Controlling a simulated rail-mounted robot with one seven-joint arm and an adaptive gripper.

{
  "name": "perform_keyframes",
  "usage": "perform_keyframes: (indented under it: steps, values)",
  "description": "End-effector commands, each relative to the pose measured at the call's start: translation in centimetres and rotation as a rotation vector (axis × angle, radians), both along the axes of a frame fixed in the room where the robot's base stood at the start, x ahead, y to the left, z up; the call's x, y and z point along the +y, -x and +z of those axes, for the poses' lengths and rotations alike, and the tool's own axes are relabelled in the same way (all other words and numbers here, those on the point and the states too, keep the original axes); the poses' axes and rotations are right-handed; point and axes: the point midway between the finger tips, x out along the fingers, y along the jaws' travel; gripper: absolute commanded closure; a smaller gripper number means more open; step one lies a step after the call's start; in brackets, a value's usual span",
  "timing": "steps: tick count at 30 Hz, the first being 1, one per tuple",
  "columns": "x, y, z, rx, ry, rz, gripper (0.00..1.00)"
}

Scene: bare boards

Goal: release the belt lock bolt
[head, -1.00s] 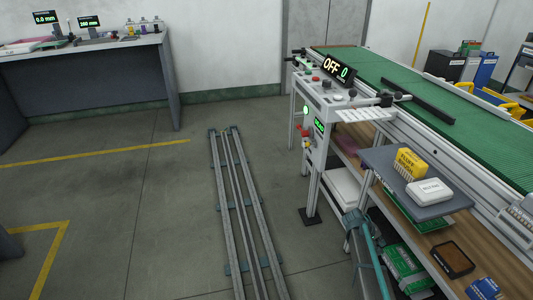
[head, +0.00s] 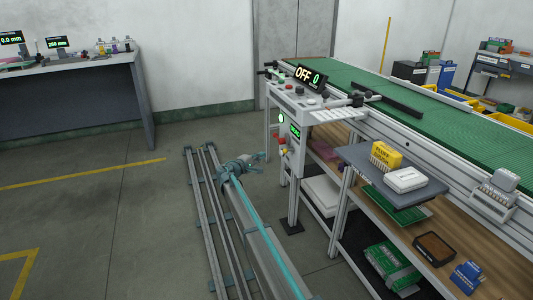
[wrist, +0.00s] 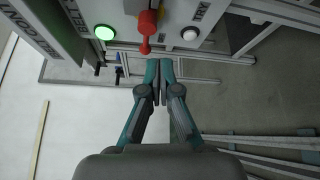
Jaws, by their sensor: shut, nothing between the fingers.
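My gripper (wrist: 160,72) is shut and empty in the wrist view, its two teal fingertips together. It also shows in the head view (head: 261,156), left of the conveyor's end leg. In the wrist view a red handle (wrist: 147,28) hangs from the panel just beyond the fingertips; a gap seems to separate them. I cannot tell which part is the belt lock bolt.
A grey side shelf (head: 360,160) with a yellow box (head: 386,155) and a white box (head: 405,180) juts out from the conveyor. A wooden lower shelf (head: 455,245) holds parts. Floor rails (head: 205,200) run left of the conveyor. A bench (head: 80,70) stands far left.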

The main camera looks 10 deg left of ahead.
Motion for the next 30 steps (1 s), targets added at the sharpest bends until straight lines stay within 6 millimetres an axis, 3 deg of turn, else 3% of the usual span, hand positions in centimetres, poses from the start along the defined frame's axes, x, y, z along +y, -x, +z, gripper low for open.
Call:
perform_keyframes:
  steps: [17, 23, 30]
  values:
    - [-0.4, -1.0, -0.2, 0.004, 0.003, 0.003, 1.00]
    - [-1.7, -3.3, -0.5, 0.003, 0.003, 0.001, 1.00]
    - [-3.8, -7.3, -0.9, 0.003, 0.003, 0.002, 1.00]
